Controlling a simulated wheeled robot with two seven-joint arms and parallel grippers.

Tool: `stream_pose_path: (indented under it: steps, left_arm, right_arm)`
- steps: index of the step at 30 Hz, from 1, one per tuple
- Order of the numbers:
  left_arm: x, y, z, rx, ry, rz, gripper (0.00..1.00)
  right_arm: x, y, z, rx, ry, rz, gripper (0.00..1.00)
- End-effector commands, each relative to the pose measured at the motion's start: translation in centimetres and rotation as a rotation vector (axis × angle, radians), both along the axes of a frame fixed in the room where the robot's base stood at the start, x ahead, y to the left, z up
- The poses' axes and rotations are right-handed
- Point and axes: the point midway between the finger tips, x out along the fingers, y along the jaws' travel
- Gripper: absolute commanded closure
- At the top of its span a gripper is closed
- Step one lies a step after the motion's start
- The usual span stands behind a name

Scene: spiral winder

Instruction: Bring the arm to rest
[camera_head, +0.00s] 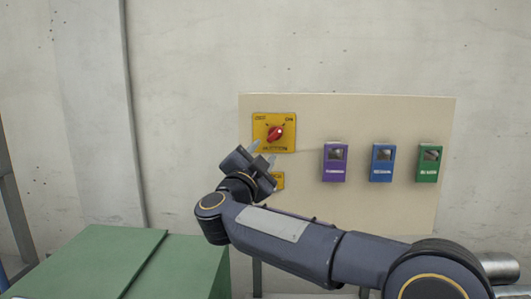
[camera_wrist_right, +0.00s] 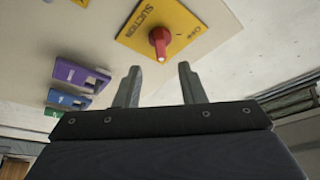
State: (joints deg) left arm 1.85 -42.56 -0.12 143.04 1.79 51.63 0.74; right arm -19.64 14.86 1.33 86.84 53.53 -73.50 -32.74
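My right arm comes in from the lower right in the head view. Its gripper (camera_head: 262,155) is raised in front of the cream panel (camera_head: 350,217), just below the red rotary knob (camera_head: 275,133) on its yellow plate (camera_head: 288,119). In the right wrist view the two fingers (camera_wrist_right: 158,88) stand apart with nothing between them. The red knob (camera_wrist_right: 159,40) is beyond the fingertips, with a gap between. My left gripper is not in view.
Purple (camera_head: 335,161), blue (camera_head: 382,162) and green (camera_head: 429,162) boxes are mounted on the panel right of the knob. A second yellow plate (camera_head: 278,180) is partly hidden by my gripper. A green cabinet (camera_head: 90,264) stands at lower left. The concrete wall is behind.

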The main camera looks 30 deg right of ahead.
Motion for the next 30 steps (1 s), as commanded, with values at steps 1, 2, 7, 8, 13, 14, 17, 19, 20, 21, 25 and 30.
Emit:
stream_pose_path:
  steps: [1, 2, 7, 8, 13, 14, 17, 19, 20, 21, 25, 30]
  left_arm:
    - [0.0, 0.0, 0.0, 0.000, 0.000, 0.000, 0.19]
    - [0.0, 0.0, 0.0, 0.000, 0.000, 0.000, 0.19]
    - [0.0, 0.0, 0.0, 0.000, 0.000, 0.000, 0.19]
    - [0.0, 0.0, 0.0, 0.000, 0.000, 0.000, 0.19]
    - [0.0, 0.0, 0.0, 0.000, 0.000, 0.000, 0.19]
    - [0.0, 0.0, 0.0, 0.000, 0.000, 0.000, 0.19]
    - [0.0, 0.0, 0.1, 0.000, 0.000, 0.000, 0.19]
    - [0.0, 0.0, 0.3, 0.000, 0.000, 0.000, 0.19]
    - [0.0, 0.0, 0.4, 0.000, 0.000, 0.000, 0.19]
    - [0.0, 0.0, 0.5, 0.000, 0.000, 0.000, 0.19]
    - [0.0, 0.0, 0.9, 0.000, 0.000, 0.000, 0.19]
    - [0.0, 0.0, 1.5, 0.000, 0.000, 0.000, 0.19]
  right_arm:
    - [-0.1, 0.1, 0.0, 0.000, 0.000, 0.000, 0.64]
    - [-0.1, 0.1, 0.0, 0.000, 0.000, 0.000, 0.64]
    - [-0.1, 0.1, 0.0, 0.000, 0.000, 0.000, 0.64]
    - [-0.1, 0.1, 0.0, 0.000, 0.000, 0.000, 0.64]
    - [0.0, 0.0, 0.0, 0.000, 0.000, 0.000, 0.64]
    - [0.0, 0.0, 0.0, 0.000, 0.000, 0.001, 0.64]
    - [-0.1, 0.0, 0.3, -0.014, 0.000, 0.043, 0.64]
    - [-0.3, 0.0, 0.8, -0.039, 0.003, 0.123, 0.64]
    - [-0.4, 0.2, 0.9, -0.053, 0.010, 0.173, 0.64]
    - [-0.7, 0.5, 1.0, -0.075, 0.023, 0.249, 0.64]
    - [-2.8, 2.8, -0.8, -0.149, 0.130, 0.545, 0.64]
    - [-8.8, 6.8, -8.3, -0.187, 0.410, 0.899, 0.64]
